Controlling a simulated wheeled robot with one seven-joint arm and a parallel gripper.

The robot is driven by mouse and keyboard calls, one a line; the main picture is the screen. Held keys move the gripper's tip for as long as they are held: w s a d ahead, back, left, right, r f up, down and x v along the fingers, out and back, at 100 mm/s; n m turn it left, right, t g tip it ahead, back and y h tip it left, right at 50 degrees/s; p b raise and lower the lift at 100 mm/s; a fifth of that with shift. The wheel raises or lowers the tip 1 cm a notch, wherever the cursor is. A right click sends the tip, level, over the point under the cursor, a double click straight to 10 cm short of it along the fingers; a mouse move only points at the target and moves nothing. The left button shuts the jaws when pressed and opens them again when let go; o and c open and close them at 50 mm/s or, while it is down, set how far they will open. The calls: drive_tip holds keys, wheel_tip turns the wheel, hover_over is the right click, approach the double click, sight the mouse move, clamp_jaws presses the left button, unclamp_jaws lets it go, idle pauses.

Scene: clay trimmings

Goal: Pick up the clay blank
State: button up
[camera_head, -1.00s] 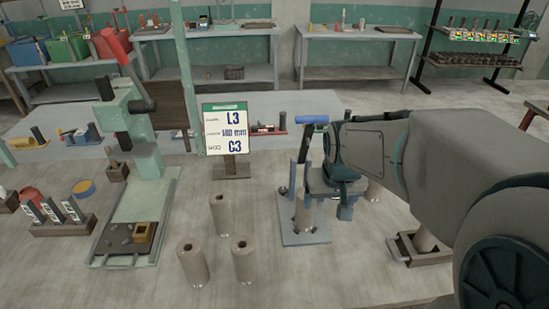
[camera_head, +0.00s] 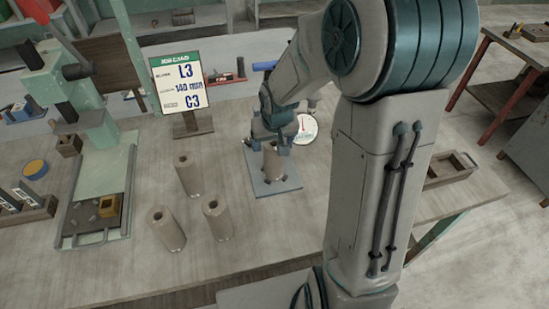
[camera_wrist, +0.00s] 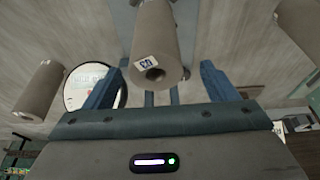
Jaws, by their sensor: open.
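Several grey-brown hollow clay cylinders stand upright on the table. One clay blank (camera_head: 272,162) stands on a blue plate fixture (camera_head: 287,184). My gripper (camera_head: 273,140) is at its top, pointing down. In the wrist view my gripper (camera_wrist: 160,78) is open, its blue fingers on either side of a clay blank (camera_wrist: 158,35) with a small white label and a dark hole in its end. Whether the fingers touch it cannot be told. Three more cylinders (camera_head: 187,174) (camera_head: 166,229) (camera_head: 218,220) stand to the left.
A sign (camera_head: 179,82) reading L3, 140 mm, C3 stands behind the cylinders. A green press-like stand (camera_head: 104,170) is at left. A round white dial (camera_head: 307,129) is close right of my gripper. A wooden tray (camera_head: 450,170) lies at the right edge. The front table is clear.

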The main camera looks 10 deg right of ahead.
drive_tip(key=shift+d+p+x, duration=0.15)
drive_tip(key=shift+p+x, duration=0.1)
drive_tip(key=shift+x, duration=1.1)
drive_tip(key=shift+d+p+x, duration=0.1)
drive_tip(key=shift+p+x, duration=0.15)
drive_tip(key=shift+x, duration=1.1)
drive_tip(key=shift+s, duration=0.15)
drive_tip(key=c, duration=1.6)
drive_tip(key=shift+r, duration=0.1)
